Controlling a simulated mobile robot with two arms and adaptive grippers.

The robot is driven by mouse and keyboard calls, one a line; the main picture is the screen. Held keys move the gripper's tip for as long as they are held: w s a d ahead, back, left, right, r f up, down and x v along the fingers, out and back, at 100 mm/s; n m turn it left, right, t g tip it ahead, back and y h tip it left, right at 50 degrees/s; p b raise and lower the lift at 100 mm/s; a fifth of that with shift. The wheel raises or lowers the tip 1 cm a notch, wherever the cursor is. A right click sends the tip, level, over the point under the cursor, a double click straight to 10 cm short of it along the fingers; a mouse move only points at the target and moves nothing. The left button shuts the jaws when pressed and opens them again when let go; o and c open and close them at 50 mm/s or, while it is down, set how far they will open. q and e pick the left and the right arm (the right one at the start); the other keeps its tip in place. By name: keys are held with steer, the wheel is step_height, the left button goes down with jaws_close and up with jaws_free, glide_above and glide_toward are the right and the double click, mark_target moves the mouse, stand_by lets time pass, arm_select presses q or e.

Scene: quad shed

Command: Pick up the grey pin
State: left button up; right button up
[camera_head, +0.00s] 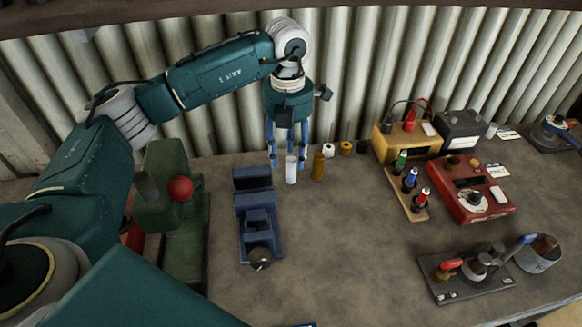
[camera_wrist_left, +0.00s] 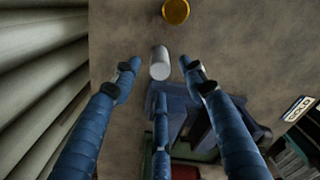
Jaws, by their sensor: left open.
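In the left wrist view the grey pin (camera_wrist_left: 160,62) shows between and slightly beyond the fingertips. My left gripper (camera_head: 288,158) hangs pointing down at the pin, its blue fingers spread. In the left wrist view the left gripper (camera_wrist_left: 158,75) is open, with clear gaps between the fingers and the pin. I cannot tell how far the fingertips are above the bench. My right gripper is not in view.
A brass pin (camera_head: 318,167) stands close to the right of the grey pin. The blue vise (camera_head: 256,212) is in front. The bench middle is clear.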

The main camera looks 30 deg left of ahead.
mark_target(291, 159)
arm_select(q)
steer(key=f, duration=0.1)
steer(key=f+p, duration=0.1)
steer(key=f, duration=0.1)
steer(key=f+p, duration=0.1)
steer(key=shift+w+d+f, duration=0.15)
steer(key=shift+w+f, duration=0.1)
steer(key=shift+f, duration=0.45)
steer(key=shift+c, duration=0.3)
jaws_close()
